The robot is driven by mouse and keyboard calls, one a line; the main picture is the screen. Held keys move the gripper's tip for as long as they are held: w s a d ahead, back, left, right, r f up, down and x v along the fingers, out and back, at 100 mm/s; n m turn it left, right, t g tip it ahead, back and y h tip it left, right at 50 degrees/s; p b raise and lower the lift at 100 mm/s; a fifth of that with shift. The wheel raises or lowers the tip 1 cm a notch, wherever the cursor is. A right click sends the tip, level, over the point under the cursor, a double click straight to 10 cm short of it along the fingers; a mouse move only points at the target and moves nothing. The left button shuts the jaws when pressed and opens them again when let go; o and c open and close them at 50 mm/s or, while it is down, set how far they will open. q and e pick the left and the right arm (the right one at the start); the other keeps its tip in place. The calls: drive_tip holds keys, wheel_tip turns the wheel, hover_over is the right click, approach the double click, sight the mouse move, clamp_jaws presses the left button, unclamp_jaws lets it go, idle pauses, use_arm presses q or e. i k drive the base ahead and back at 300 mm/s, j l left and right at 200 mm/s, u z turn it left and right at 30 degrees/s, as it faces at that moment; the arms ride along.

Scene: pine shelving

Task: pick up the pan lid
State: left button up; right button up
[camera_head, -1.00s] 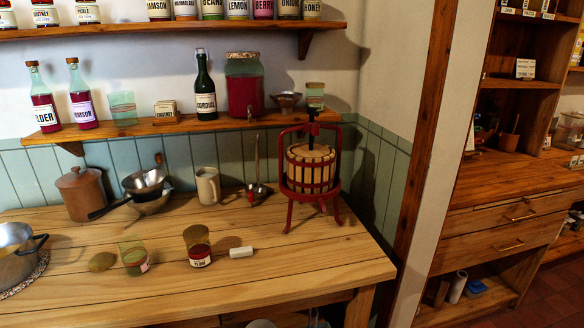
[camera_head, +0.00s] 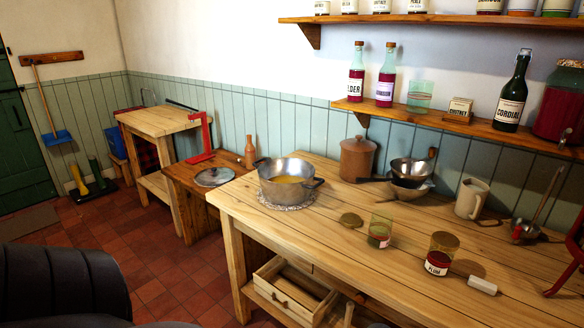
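A round, flat grey disc that looks like the pan lid (camera_head: 214,177) lies on the low, darker wooden table (camera_head: 181,172), left of the main workbench. A metal pan (camera_head: 286,184) with two side handles stands uncovered on a round mat (camera_head: 270,203) at the left end of the workbench. Yellowish contents show inside it. Neither of my grippers is in view, so I cannot see whether they are open or shut.
The workbench (camera_head: 365,262) holds a brown crock (camera_head: 357,160), stacked pans, a mug (camera_head: 470,199) and jars. A red upright frame (camera_head: 204,137) and a small brown bottle (camera_head: 250,153) stand behind the disc. Tiled floor (camera_head: 150,265) is open at the left.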

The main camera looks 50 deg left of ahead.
sight(214, 176)
drive_tip(key=u, duration=2.35)
drive_tip(key=i+j+u, duration=0.1)
drive_tip(key=u, duration=0.3)
drive_tip(key=i+u, duration=0.2)
drive_tip(key=u, duration=0.25)
drive_tip(key=i, duration=4.05)
drive_tip(key=i+z, duration=0.15)
drive_tip(key=i, duration=0.45)
drive_tip(key=i+j+z, duration=0.1)
drive_tip(key=i, duration=0.5)
